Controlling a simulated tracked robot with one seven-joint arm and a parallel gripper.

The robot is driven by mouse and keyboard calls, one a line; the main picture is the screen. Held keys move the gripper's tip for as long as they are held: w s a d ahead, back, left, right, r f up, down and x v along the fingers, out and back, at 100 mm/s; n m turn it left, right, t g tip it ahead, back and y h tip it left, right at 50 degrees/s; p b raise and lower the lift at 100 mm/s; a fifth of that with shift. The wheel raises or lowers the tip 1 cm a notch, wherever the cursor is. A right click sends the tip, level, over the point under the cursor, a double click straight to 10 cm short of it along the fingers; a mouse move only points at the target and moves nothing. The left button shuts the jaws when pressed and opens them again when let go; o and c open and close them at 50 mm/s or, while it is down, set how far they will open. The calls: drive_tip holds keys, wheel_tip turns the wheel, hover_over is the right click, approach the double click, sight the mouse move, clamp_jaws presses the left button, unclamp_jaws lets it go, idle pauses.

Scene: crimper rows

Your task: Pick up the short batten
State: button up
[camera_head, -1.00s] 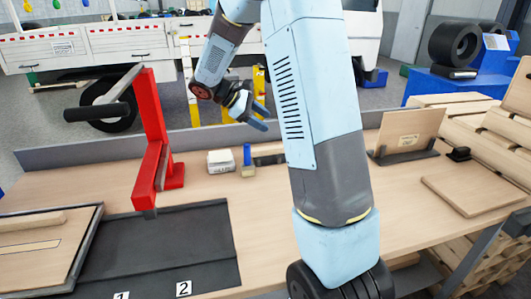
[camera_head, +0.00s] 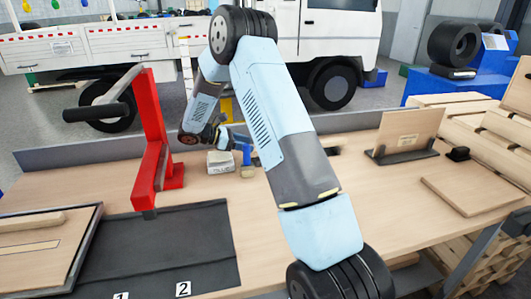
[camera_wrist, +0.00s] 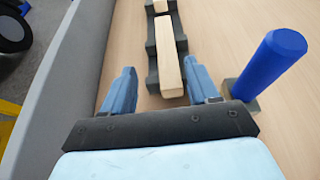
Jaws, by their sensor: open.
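In the wrist view a pale wooden batten (camera_wrist: 169,60) lies in a dark slotted rack (camera_wrist: 152,50). A second pale wooden piece (camera_wrist: 160,6) lies beyond it in line, cut by the picture's top edge, so I cannot compare their full lengths. My gripper (camera_wrist: 162,85) is open, its blue fingers on either side of the nearer batten's close end, with nothing gripped. Their height above the rack is hard to judge. In the head view my gripper (camera_head: 226,140) is small at the bench's back, behind the glue box; my arm hides most of the rack.
A blue upright post (camera_wrist: 268,62) on a dark base stands close right of my right finger. A grey back wall (camera_wrist: 60,80) runs along the left. In the head view are a white glue box (camera_head: 220,162), a red press (camera_head: 155,140) and a dark mat (camera_head: 160,245).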

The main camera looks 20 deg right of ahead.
drive_tip(key=x, duration=0.5)
drive_tip(key=shift+s+d, duration=0.1)
drive_tip(key=shift+s, duration=0.35)
drive_tip(key=shift+x, duration=0.75)
drive_tip(key=c, duration=1.1)
